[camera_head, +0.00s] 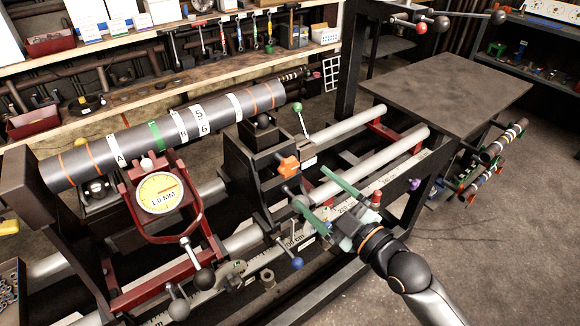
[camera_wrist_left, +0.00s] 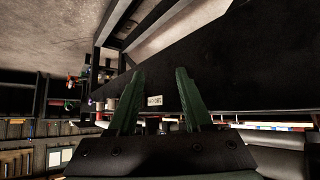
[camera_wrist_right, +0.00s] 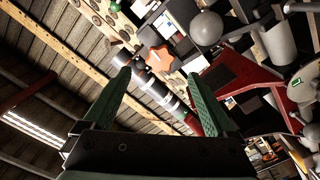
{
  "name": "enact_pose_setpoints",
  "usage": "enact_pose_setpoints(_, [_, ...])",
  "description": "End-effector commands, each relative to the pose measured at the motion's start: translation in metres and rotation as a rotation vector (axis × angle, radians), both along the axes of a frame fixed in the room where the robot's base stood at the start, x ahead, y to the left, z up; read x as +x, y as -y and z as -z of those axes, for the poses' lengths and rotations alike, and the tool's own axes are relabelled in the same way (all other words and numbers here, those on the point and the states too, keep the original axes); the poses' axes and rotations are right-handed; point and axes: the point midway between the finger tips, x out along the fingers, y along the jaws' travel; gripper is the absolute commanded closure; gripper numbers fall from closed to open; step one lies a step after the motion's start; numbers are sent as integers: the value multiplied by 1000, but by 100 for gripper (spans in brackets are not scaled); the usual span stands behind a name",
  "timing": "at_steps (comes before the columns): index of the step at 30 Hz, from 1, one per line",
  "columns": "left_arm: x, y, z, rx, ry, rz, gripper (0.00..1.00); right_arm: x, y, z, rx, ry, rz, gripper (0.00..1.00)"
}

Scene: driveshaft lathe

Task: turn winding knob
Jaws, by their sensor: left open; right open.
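An orange star-shaped knob (camera_head: 289,166) sits on the right side of the dark carriage block (camera_head: 262,190) in the head view; it is likely the winding knob. My right gripper (camera_head: 311,187) is open and empty, just to the right of and below the orange knob, with its green fingers pointing at the block. In the right wrist view, the orange knob (camera_wrist_right: 160,57) shows beyond and between the open fingertips (camera_wrist_right: 158,73), apart from them. My left gripper (camera_wrist_left: 160,72) shows only in its wrist view, open and empty; no knob shows between its fingers.
A long striped driveshaft (camera_head: 135,144) lies across the lathe. A red frame with a yellow dial gauge (camera_head: 160,193) stands left of the block. A green-tipped lever (camera_head: 299,108) and a blue-tipped lever (camera_head: 296,263) lie near the knob. A bare table (camera_head: 450,90) stands behind right.

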Motion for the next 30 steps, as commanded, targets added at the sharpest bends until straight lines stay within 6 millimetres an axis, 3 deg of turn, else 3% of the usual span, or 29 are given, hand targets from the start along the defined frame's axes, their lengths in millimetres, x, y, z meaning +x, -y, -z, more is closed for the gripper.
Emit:
enact_pose_setpoints(6, [0, 0, -3, 0, 0, 0, 50, 37, -28, -2, 4, -1, 0, 9])
enact_pose_setpoints(12, [0, 0, -3, 0, 0, 0, 50, 62, -45, 0, 2, -2, 1, 9])
enact_pose_setpoints(18, [0, 0, -3, 0, 0, 0, 50, 73, -53, 1, 0, -3, 1, 9])
enact_pose_setpoints(28, [0, 0, -3, 0, 0, 0, 50, 75, -55, 1, 0, -3, 1, 9])
enact_pose_setpoints(30, [0, 0, -3, 0, 0, 0, 50, 75, -55, 1, 0, -3, 1, 17])
